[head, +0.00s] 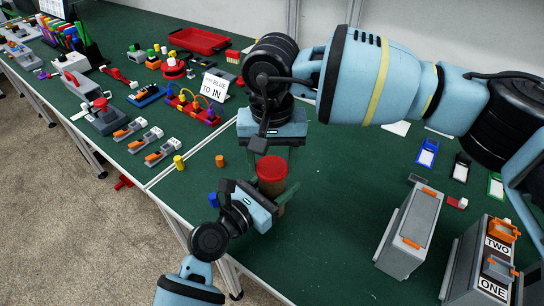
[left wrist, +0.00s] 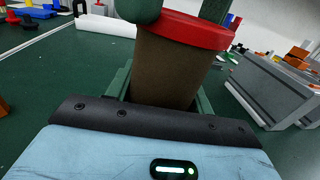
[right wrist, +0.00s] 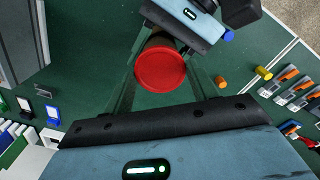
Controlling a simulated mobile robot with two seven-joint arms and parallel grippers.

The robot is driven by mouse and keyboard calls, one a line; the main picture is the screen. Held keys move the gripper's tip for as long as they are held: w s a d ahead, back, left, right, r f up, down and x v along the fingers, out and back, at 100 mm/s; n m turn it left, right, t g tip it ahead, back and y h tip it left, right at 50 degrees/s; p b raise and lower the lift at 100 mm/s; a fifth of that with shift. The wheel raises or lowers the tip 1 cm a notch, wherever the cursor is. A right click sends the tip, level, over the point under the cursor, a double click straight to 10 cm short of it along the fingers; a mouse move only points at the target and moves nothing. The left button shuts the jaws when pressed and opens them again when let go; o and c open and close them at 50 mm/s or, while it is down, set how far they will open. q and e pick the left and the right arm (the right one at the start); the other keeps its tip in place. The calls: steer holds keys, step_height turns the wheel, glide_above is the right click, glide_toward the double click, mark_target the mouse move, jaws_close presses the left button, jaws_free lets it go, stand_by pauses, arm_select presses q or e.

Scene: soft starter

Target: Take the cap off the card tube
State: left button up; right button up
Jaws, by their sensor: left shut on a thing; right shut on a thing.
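The card tube is brown and stands upright in the left wrist view (left wrist: 165,70); in the head view most of it is hidden by my left gripper. Its red cap (head: 272,168) sits on its top end and also shows in the left wrist view (left wrist: 190,28) and from above in the right wrist view (right wrist: 161,69). My left gripper (head: 274,203) is shut around the tube's body below the cap. My right gripper (head: 275,165) comes from above, its green fingers on either side of the cap, shut on it.
An orange cylinder (head: 220,161), a yellow cylinder (head: 178,162) and a blue cylinder (head: 213,200) stand to the left. Grey boxes (head: 408,235) (head: 487,260) stand at the right. A sign (head: 214,87) and red tray (head: 200,40) are farther back. Green table is clear in front of the grey boxes.

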mark_target(272, 166)
steer(key=shift+r, duration=0.15)
steer(key=shift+r, duration=0.75)
steer(key=shift+r, duration=0.25)
steer(key=shift+r, duration=2)
arm_select(q)
steer(key=o, duration=1.5)
steer(key=shift+c, duration=0.2)
steer(key=shift+a, duration=0.1)
steer(key=v, duration=1)
steer(key=shift+s+a, duration=0.15)
steer(key=shift+s, duration=0.15)
arm_select(e)
steer(key=shift+f, duration=0.55)
arm_select(q)
steer(key=shift+s+a, duration=0.45)
arm_select(e)
steer(key=shift+f, duration=0.1)
